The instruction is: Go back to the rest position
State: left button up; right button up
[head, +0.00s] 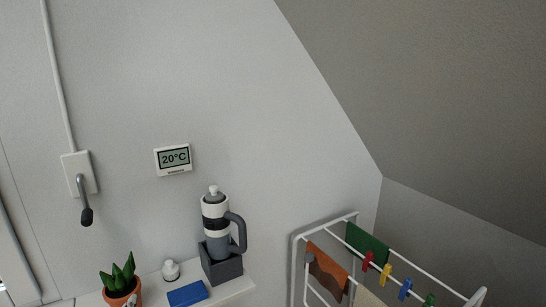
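Neither of my grippers shows in the head view, so I cannot see whether they are open or shut. No drawer is in view. The view takes in mostly a pale wall (250,90) and a darker sloped ceiling (430,80) at the right.
A white shelf (232,291) at the bottom holds a potted plant (120,283), a small white bottle (170,271), a blue box (187,294) and a flask (214,225) in a dark holder (222,266). A drying rack (325,226) with cloths and coloured pegs stands at the right.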

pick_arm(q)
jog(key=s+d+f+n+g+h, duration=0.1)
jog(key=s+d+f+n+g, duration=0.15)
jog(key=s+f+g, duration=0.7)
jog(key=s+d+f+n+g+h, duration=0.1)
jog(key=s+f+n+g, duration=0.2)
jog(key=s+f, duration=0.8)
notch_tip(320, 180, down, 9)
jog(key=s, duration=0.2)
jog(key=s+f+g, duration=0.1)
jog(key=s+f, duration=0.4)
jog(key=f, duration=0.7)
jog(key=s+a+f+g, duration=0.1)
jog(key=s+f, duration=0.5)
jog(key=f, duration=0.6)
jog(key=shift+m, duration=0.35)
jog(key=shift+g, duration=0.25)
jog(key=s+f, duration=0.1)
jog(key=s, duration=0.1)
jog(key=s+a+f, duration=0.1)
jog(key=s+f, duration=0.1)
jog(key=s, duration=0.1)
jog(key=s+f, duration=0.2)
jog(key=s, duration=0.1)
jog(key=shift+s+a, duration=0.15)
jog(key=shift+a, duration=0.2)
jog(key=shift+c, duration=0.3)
